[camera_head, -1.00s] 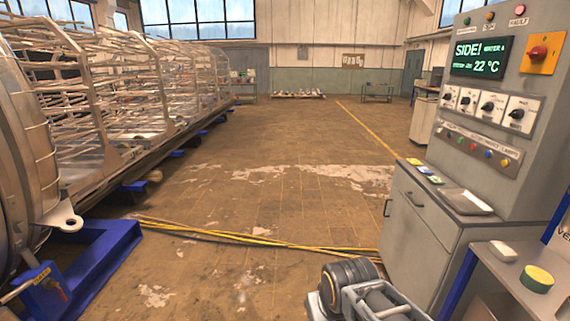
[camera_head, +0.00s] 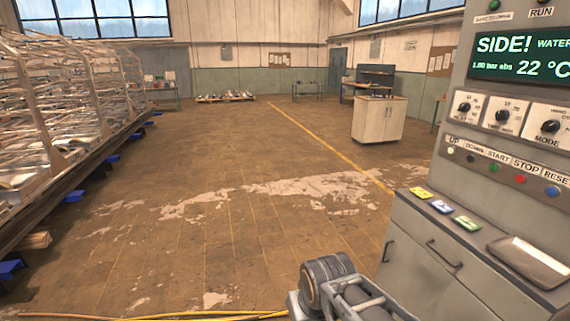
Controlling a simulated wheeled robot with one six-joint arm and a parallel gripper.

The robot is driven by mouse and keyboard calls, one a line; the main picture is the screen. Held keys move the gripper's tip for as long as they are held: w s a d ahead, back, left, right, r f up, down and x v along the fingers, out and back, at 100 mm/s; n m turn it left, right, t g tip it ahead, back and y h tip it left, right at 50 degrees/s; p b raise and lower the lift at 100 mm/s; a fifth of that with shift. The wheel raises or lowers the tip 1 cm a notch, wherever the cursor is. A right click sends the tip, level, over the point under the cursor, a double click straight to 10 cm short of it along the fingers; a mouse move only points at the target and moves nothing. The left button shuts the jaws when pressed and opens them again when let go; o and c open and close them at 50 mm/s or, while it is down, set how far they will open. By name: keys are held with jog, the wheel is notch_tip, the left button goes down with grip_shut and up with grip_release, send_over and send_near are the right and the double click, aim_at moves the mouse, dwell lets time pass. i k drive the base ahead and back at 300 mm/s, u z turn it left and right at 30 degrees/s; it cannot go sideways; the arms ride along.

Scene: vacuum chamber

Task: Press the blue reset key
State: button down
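The blue reset key (camera_head: 552,191) is a small round blue button at the right end of the key row on the grey control console, at the right of the head view. The label above it reads RESET. Left of it in the same row are a red STOP key (camera_head: 520,179), a green START key (camera_head: 494,168), a dark DOWN key (camera_head: 471,158) and a pale UP key (camera_head: 451,150). Part of my arm shows at the bottom centre, below and left of the console. My gripper's fingers are not visible.
The console cabinet (camera_head: 420,262) stands close at right, with yellow, blue and green cards and a tray (camera_head: 530,262) on its ledge. A wire-frame structure (camera_head: 70,120) runs along the left. Yellow cables (camera_head: 190,317) lie on the floor in front. The middle floor is open.

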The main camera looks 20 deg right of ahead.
aim_at(551, 191)
jog(key=z, duration=0.75)
jog(key=i, duration=1.05)
jog(key=z, duration=1.5)
jog(key=i, duration=0.55)
jog(key=z, duration=0.4)
